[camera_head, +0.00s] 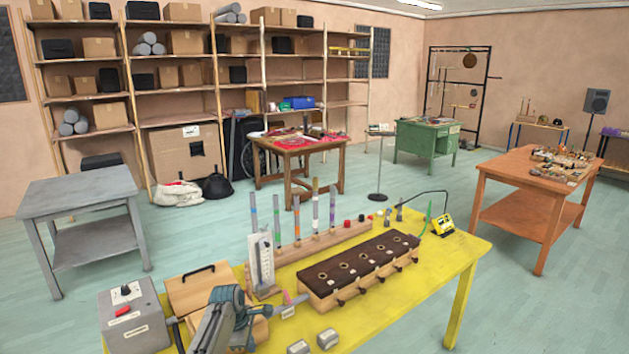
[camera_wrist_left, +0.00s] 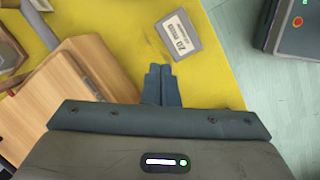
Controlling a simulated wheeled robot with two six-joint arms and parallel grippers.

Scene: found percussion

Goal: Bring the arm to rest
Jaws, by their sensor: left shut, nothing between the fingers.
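My left arm comes in at the bottom left of the head view. Its gripper (camera_head: 242,328) is low over the yellow table, in front of the wooden box (camera_head: 200,287) with a black handle. In the left wrist view my left gripper (camera_wrist_left: 158,74) has its two fingers together with nothing between them. A wooden box (camera_wrist_left: 60,110) is close on the left of the wrist view. My right gripper is not in view.
On the yellow table (camera_head: 395,310) are a grey control box (camera_head: 134,317), a rack of upright tubes (camera_head: 318,245) and a dark-topped wooden block (camera_head: 360,267). The table's right front is mostly clear. A grey side table (camera_head: 80,190) stands apart at left.

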